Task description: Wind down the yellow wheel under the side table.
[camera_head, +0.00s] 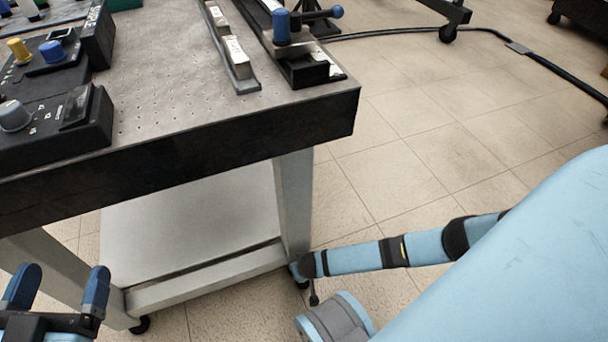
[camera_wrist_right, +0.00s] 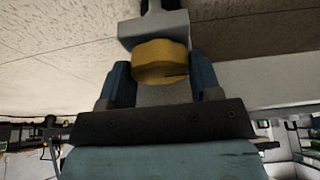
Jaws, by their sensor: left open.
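The yellow wheel (camera_wrist_right: 160,62) shows in the right wrist view, below a grey metal foot in that picture. My right gripper (camera_wrist_right: 162,75) has one blue finger on each side of it, with no clear gap, and appears shut on it. In the head view my right gripper (camera_head: 297,271) is at the foot of the side table's (camera_head: 230,148) near right leg, and the yellow wheel is hidden there. My left gripper (camera_head: 55,287) is open and empty at the lower left, in front of the table.
Black control boxes (camera_head: 95,125) with knobs stand on the table's left. Rails (camera_head: 232,60) with small parts lie at its back right. A lower shelf (camera_head: 190,225) spans between the legs. A black cable (camera_head: 560,62) crosses the floor at the upper right. Tiled floor right of the table is open.

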